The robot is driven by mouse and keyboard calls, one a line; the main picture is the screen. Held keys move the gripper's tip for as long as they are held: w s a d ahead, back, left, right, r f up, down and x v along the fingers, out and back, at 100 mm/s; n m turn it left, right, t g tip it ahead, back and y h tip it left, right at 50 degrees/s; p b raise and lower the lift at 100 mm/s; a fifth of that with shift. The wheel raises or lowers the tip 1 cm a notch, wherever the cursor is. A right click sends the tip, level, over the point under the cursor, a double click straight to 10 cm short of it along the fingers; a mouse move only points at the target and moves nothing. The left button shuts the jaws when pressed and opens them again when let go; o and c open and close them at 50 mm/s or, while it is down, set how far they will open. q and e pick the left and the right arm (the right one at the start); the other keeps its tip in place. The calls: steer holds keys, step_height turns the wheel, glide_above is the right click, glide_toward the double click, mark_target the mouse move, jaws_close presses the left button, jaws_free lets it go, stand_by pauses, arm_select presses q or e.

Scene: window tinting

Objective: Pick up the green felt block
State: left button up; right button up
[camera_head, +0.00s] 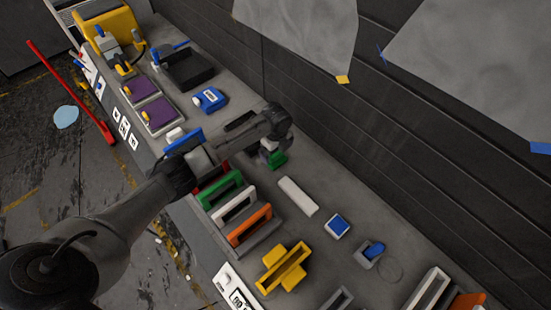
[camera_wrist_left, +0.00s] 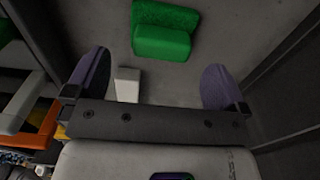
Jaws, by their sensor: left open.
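The green felt block (camera_wrist_left: 162,42) lies on the grey bench top. In the left wrist view it is ahead of my left gripper (camera_wrist_left: 153,82), roughly between the lines of the two purple-grey fingers but beyond their tips. The fingers are spread wide with nothing between them touching. In the head view the block (camera_head: 277,159) shows just below the end of my left arm, partly hidden by the gripper (camera_head: 268,150). My right gripper is in neither view.
A white bar (camera_head: 298,196) lies close to the block. A rack with green (camera_head: 219,190), white and orange (camera_head: 250,225) frames stands to the left. A yellow holder (camera_head: 283,267) and a small blue-topped block (camera_head: 337,226) are nearer. A dark wall (camera_head: 350,120) runs behind the bench.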

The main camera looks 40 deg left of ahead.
mark_target(277, 155)
arm_select(q)
steer(key=shift+d+f, duration=0.15)
steer(key=shift+f, duration=2.75)
steer(key=c, duration=0.8)
steer(key=shift+c, duration=0.2)
steer(key=shift+r, duration=0.15)
steer(key=shift+r, duration=0.5)
step_height(277, 155, up, 3)
steer(key=shift+w+f, duration=0.1)
steer(key=w+d+r, duration=0.2)
steer(key=d+r, duration=0.1)
steer(key=d, duration=0.2)
steer(key=w+d+r+b, duration=0.1)
steer(key=w+d+r, duration=0.1)
steer(key=d+r, duration=0.2)
steer(key=shift+w+d, duration=0.3)
steer(key=shift+d, duration=0.55)
